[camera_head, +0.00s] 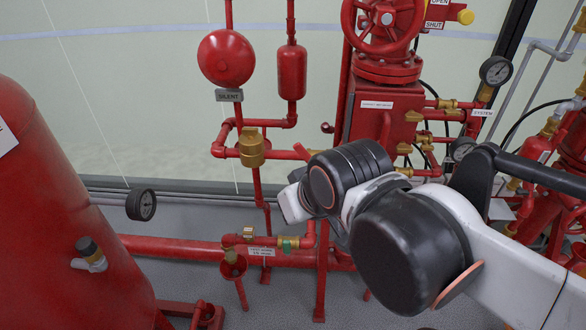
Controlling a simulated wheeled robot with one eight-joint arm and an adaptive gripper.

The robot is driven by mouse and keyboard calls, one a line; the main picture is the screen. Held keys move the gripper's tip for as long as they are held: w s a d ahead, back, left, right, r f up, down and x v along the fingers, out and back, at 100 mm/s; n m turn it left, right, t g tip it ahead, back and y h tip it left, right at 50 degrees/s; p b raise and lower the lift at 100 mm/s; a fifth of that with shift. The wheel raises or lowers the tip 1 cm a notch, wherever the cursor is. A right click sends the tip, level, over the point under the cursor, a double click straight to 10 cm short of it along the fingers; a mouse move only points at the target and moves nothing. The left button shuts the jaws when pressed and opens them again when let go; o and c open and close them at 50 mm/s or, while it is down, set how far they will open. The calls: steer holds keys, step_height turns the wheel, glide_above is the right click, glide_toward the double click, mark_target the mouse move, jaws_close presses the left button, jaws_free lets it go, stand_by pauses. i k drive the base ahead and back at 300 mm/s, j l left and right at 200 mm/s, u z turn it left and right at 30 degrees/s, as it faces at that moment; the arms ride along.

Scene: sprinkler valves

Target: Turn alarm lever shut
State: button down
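A red bell (226,58) hangs on the riser pipe at upper centre, with a grey plate reading "SILENT" (229,95) below it. A short red handle-like piece (302,151) sticks out at the right end of the pipe by a brass fitting (251,147). A red lever-like piece (240,292) hangs down below the low pipe, under a brass part (232,257). I cannot tell which is the alarm lever; the label (262,252) is too small to read. My arm enters from the right and ends near a pale block (293,204); no fingers show.
A large red tank (62,220) with a black gauge (141,204) stands at left. A red valve body (380,118) with a handwheel (390,22) stands behind my arm. More pipes and gauges (495,70) crowd the right. Grey floor shows at lower centre.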

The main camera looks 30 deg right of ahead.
mark_target(299, 149)
steer(key=k+j+z, duration=0.45)
steer(key=k+j, duration=0.35)
steer(key=k, duration=0.05)
